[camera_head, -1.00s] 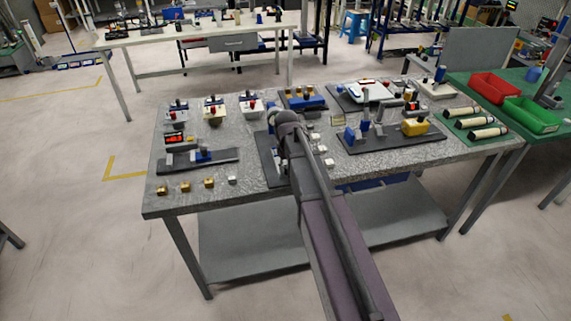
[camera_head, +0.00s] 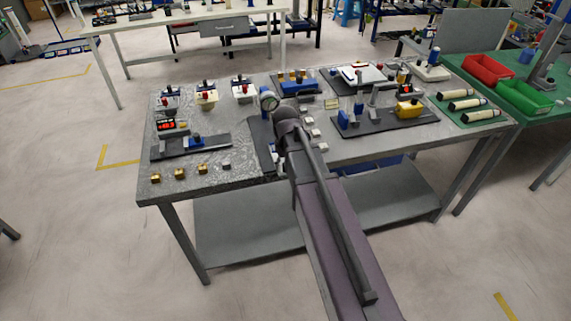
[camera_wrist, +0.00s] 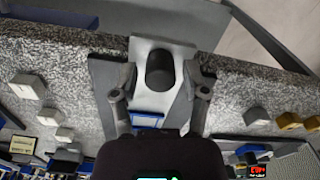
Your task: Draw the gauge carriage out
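The gauge fixture is a dark base plate (camera_head: 260,140) at the table's front, with a round dial gauge (camera_head: 268,100) standing at its far end. In the wrist view a pale grey plate (camera_wrist: 152,100) lies along the dark base and carries an upright dark round knob (camera_wrist: 160,70); I take this to be the gauge carriage. My gripper (camera_wrist: 161,80) is open, one finger on each side of the knob with a visible gap to both. In the head view my arm hides the knob and the fingers.
Several white blocks (camera_head: 308,121) lie right of the fixture. A slide stand with a blue block (camera_head: 195,141) and brass blocks (camera_head: 179,173) are to its left. A dark plate with a yellow part (camera_head: 408,109) stands farther right. The table's front edge is close to the knob.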

